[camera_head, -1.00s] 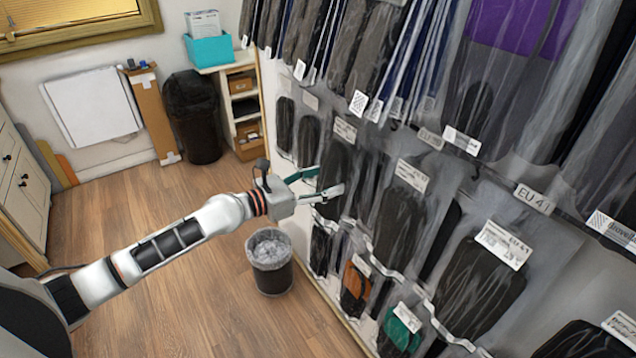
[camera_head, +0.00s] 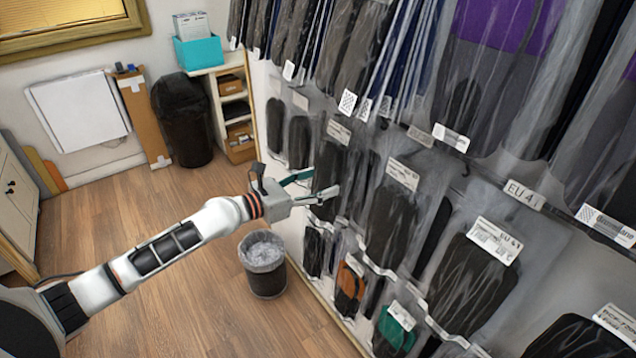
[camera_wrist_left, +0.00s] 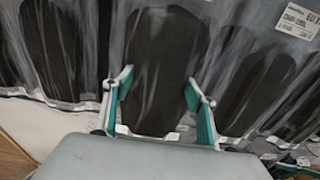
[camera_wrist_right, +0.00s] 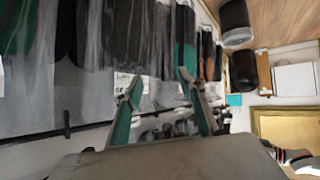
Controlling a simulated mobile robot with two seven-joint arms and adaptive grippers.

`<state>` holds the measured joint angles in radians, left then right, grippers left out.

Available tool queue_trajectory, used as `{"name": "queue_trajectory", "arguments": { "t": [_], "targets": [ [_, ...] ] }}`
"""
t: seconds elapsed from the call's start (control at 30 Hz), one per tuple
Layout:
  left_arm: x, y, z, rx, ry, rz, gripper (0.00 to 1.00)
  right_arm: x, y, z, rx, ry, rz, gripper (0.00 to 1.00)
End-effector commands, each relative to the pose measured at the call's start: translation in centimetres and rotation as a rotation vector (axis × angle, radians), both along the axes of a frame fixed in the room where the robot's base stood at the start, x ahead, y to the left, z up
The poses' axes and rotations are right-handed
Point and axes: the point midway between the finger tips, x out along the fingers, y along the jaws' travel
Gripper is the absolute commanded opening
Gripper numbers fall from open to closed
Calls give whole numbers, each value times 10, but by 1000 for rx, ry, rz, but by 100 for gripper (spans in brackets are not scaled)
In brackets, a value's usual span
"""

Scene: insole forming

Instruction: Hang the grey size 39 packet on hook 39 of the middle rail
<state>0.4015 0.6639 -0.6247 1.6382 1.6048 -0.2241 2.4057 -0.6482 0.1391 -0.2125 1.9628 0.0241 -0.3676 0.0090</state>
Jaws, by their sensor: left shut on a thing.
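My left gripper (camera_head: 325,192) is at the middle row of packets, its two green-padded fingers on either side of a dark grey insole packet (camera_head: 328,168). It is shut on this packet. In the left wrist view the packet (camera_wrist_left: 160,65) is a clear bag with a dark sole inside, hanging upright between the fingers (camera_wrist_left: 160,95). Its size print cannot be read. The middle rail (camera_head: 480,172) carries a size tag reading EU 41 (camera_head: 523,194); a tag farther left (camera_head: 425,137) is too blurred to read. My right gripper (camera_wrist_right: 158,88) is open in its wrist view, with nothing visibly held.
Neighbouring packets (camera_head: 392,215) hang close on both sides, and a row with orange and green soles (camera_head: 394,330) hangs below. Packets (camera_head: 490,70) crowd the upper rail. A waste bin (camera_head: 262,262) stands on the floor near the rack. Open wooden floor lies to the left.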

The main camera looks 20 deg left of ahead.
Motion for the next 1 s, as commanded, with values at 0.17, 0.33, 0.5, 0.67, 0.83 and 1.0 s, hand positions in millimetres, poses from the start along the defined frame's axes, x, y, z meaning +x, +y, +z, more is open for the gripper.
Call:
{"name": "queue_trajectory", "arguments": {
  "t": [0.17,0.33,0.5,0.67,0.83,1.0],
  "targets": [
    [0,0,0,-1,-1,0,76,-1,0,-1,-1,2,0,40],
    [0,0,0,-1,-1,0,76,-1,0,-2,0,3,0,40],
    [-3,2,0,1,1,0,76,-1,-2,-2,-5,4,2,40],
    [-18,15,1,1,2,1,76,-1,-1,-1,-3,2,1,40],
    [-48,37,4,3,4,0,76,-1,-1,-1,-1,2,0,40],
    [-71,55,8,0,3,0,76,-1,0,-1,-1,2,0,40]
  ]
}}
